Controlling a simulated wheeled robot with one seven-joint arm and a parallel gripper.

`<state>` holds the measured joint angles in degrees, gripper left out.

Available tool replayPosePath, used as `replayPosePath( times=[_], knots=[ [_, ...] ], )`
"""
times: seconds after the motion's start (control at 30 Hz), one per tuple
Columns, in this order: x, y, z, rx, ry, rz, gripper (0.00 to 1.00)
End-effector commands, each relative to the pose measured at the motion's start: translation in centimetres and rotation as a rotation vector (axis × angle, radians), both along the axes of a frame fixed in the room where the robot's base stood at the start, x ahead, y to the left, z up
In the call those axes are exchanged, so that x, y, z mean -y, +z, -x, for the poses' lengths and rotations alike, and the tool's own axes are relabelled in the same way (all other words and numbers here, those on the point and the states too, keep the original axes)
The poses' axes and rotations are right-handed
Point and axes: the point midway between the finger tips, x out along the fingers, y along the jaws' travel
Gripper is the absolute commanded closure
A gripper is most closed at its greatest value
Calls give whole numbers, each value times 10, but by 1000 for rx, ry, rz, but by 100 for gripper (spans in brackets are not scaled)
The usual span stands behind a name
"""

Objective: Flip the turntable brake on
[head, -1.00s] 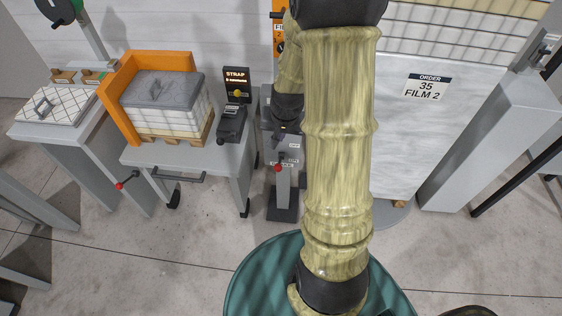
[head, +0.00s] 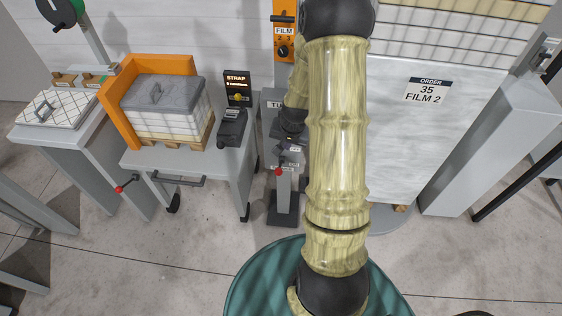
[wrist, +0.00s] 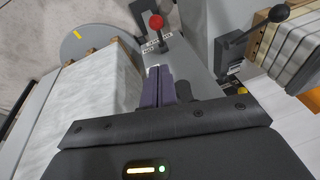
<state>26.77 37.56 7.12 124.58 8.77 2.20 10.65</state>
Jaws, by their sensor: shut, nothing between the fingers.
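The brake lever with its red knob (head: 279,171) stands on the front of a narrow grey pedestal (head: 284,193). In the wrist view the red knob (wrist: 156,21) is beyond my fingertips, beside small white labels too small to read surely. The grey turntable disc (wrist: 82,38) with a yellow mark lies under the wrapped load; its rim (head: 385,220) shows behind my arm in the head view. My gripper (wrist: 157,72) is shut and empty, pointing along the pedestal top, apart from the red knob. In the head view my wrist hangs over the pedestal and partly hides its top.
The wrapped load (head: 410,140) rises close right of the pedestal. On the left is a table (head: 180,157) with a strapping unit (head: 231,127) and an orange-framed stack. A black-knobbed lever (wrist: 278,13) shows at the right of the wrist view. An orange FILM panel (head: 284,40) stands behind.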

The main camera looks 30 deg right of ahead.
Motion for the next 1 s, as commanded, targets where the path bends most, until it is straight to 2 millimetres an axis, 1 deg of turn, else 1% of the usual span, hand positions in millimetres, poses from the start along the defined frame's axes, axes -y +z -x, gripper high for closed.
replayPosePath(
  times=[0.1,1.0],
  knots=[
    [-1,-18,-4,-4,1,-2,100],
    [3,-138,-41,-1,1,0,100]
  ],
)
